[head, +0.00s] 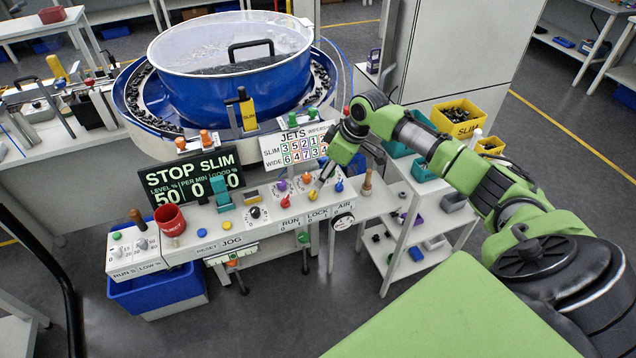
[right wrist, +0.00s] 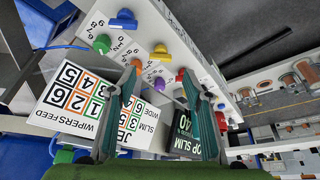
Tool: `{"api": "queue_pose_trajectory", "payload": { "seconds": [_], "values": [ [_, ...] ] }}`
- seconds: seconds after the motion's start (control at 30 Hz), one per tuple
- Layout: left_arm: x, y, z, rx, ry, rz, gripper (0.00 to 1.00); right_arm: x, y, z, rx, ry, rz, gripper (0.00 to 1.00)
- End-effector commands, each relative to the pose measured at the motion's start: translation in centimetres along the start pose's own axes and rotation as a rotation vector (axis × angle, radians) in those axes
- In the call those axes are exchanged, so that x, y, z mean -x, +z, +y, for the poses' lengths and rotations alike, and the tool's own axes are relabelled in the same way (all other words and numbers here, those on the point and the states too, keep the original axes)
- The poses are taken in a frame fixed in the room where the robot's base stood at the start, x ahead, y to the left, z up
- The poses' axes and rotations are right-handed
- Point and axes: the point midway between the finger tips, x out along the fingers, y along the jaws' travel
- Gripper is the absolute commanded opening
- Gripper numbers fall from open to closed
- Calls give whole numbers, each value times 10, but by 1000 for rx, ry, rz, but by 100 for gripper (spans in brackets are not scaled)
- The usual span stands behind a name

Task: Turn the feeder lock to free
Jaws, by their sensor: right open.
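The control panel (head: 245,222) has a LOCK label (head: 318,215) near its right end. Above it is a yellow knob (head: 312,196), between a red knob (head: 285,201) by RUN and a blue knob (head: 339,186) by AIR. The right wrist view shows the yellow knob (right wrist: 160,53), red knob (right wrist: 181,75) and blue knob (right wrist: 122,20). I take the yellow one as the feeder lock; its setting is too small to read. My right gripper (head: 321,181) is open and empty above these knobs, its fingers (right wrist: 162,82) apart. My left gripper is not in view.
Purple (head: 282,185) and orange (head: 307,178) knobs stand close behind the front row. The JETS sign (head: 294,147) and the STOP SLIM display (head: 195,180) stand behind the panel. The blue feeder bowl (head: 235,85) is beyond. A wooden-handled tool (head: 367,182) stands at right.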

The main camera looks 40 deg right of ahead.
Motion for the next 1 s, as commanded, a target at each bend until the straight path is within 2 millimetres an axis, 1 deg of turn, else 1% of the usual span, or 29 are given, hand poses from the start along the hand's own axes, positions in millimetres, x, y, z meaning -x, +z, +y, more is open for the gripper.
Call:
{"api": "queue_pose_trajectory", "payload": {
  "seconds": [0.03,0.1,0.2,0.33,0.47,0.9,0.97,1.0],
  "values": [
    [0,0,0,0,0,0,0,12,0,1,1,2,0,46],
    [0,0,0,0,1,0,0,24,0,1,2,3,0,46],
    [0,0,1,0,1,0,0,38,0,1,0,1,0,46],
    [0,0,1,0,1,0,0,49,0,0,0,0,-1,46],
    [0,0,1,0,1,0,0,52,0,0,0,-1,-1,46],
    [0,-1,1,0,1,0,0,51,0,0,0,-1,0,46],
    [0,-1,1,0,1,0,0,49,0,-2,3,-3,-3,46],
    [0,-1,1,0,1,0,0,45,1,-7,8,-7,-6,46]
  ]
}}
